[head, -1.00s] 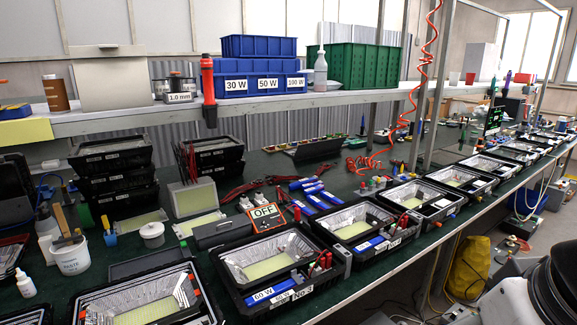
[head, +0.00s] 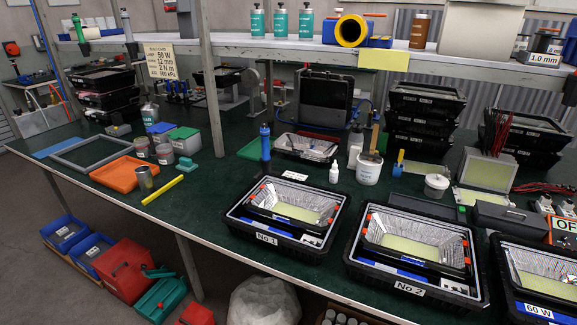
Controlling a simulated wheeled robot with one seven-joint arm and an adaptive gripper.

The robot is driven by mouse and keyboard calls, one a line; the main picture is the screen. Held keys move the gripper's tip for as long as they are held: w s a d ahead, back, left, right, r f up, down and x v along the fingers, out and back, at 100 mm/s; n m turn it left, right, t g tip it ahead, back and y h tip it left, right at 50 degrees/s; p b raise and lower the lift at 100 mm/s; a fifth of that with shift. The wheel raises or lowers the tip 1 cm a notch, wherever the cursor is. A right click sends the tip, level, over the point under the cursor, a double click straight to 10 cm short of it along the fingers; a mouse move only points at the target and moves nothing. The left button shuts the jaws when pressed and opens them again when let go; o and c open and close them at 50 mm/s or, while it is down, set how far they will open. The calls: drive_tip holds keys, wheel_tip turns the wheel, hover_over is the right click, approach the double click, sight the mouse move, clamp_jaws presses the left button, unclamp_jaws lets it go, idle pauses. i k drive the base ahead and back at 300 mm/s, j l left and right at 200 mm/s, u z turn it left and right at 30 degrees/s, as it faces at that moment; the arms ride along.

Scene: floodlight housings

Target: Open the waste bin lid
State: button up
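I cannot make out a waste bin with a lid for certain in the head view. A crumpled translucent plastic bag (head: 264,301) stands on the floor under the bench front, cut off by the lower edge; whether it lines a bin cannot be told. A red box with a dark handle (head: 125,270) stands on the floor at the lower left, its top closed. Another red object (head: 195,315) is partly cut off at the bottom edge. My gripper is not in view.
The long green-topped bench (head: 215,215) fills the middle, with black floodlight housings (head: 285,217) along its front. Blue bins (head: 65,233) and a green case (head: 160,298) are on the floor at the left. A bench leg (head: 190,268) stands beside them. Grey floor is free at far left.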

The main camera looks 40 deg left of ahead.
sight(121, 256)
drive_tip(key=j+u, duration=0.15)
drive_tip(key=u, duration=2.4)
drive_tip(key=i+j+u, duration=0.15)
drive_tip(key=i, duration=0.9)
drive_tip(key=i+j+u, duration=0.1)
drive_tip(key=i, duration=0.9)
